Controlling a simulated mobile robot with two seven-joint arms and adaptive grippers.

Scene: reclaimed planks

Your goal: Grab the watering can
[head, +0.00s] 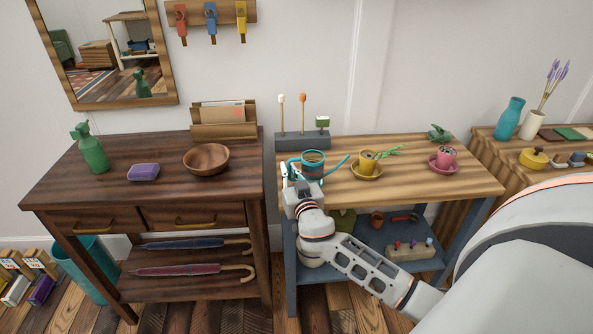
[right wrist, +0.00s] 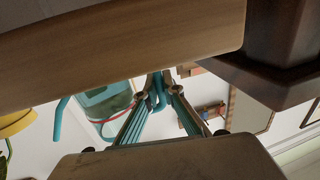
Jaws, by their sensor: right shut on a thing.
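The teal watering can (head: 313,170) stands at the left end of the light wooden bench top, its spout pointing right and its handle on the left. In the right wrist view the can (right wrist: 103,101) shows beside the fingers. My right gripper (head: 291,172) is at the can's left side. In the right wrist view its fingertips (right wrist: 160,92) are closed on the teal handle. The gripper hides part of the handle in the head view. I cannot tell if the can is lifted. My left gripper is not in view.
A yellow potted plant (head: 367,162) and a pink pot (head: 446,157) stand right of the can. A grey tool rack (head: 302,141) is behind it. The dark table (head: 110,190) with a wooden bowl (head: 206,158) is to the left. The bench front between plants and edge is clear.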

